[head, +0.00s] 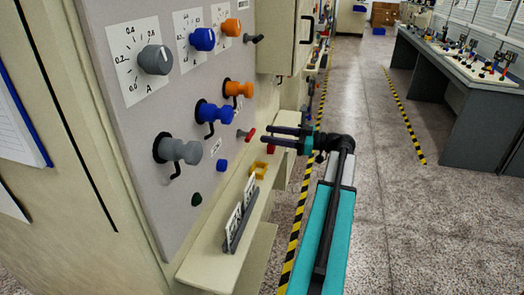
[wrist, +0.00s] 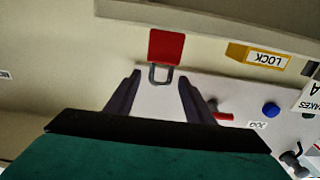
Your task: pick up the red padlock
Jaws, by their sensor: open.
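The red padlock (wrist: 166,46) shows in the wrist view as a red block with a grey shackle pointing toward my gripper. It is at the pale shelf, beside a yellow holder marked LOCK. In the head view a small red patch (head: 270,148) just below my fingers looks like the padlock, mostly hidden. My gripper (wrist: 160,77) is open and empty, its two dark fingers spread on either side of the shackle in the wrist picture. The red body lies beyond the fingertips. In the head view my gripper (head: 269,134) points left toward the panel, above the shelf.
The grey panel (head: 225,60) carries several knobs and a red lever (head: 247,137) near my fingers. The yellow holder (wrist: 255,55) and a card rack (head: 240,222) are on the shelf (head: 215,262). Open floor lies to the right.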

